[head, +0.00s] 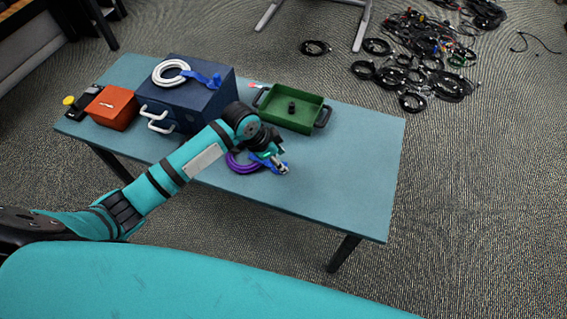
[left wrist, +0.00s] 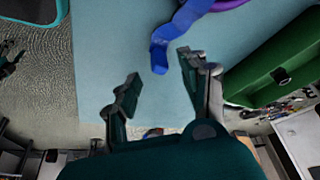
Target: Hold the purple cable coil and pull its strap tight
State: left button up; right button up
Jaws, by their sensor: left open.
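The purple cable coil (head: 240,164) lies on the table, partly hidden behind my left arm in the head view. Its blue strap (head: 263,156) shows beside my left gripper (head: 281,165). In the left wrist view, a bit of the purple coil (left wrist: 232,4) shows at the top edge. The strap (left wrist: 184,20) hangs down from it, its free end close to the space between the fingertips. My left gripper (left wrist: 158,68) is open, with its fingers apart and nothing gripped. My right gripper is in neither view.
A green tray (head: 311,113) stands behind the coil. A dark blue box (head: 215,102) bears a white cable coil (head: 166,80) with a blue strap. A red box (head: 112,115) is at the left. The table's right side (head: 365,160) is clear.

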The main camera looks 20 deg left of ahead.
pick_arm(q)
jog(key=shift+x, duration=2.05)
jog(key=shift+c, duration=0.2)
grip_shut()
jog(key=shift+o, duration=0.2)
grip_release()
jog(key=v, duration=1.2)
